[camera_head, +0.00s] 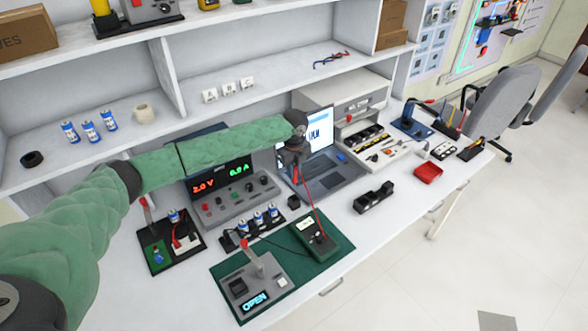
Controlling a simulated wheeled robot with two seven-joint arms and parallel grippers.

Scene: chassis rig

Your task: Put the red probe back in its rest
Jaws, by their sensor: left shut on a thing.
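My left gripper (295,156) hangs over the table in front of the laptop, at the end of my green-sleeved arm. It is shut on the red probe (296,175), which points down, clear of the table. A red lead runs from the probe to the dark green multimeter (313,234) on the green mat (339,248). A red piece shows on the multimeter's lower face. I cannot tell which part is the probe's rest. My right gripper is not in view.
A grey box reading OPEN, with a red-topped lever (253,265), stands left of the multimeter. Batteries in a black holder (258,223) are behind it. The power supply (222,200), laptop (328,185), black block (373,197) and red tray (428,173) are nearby. Bare table lies right of the mat.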

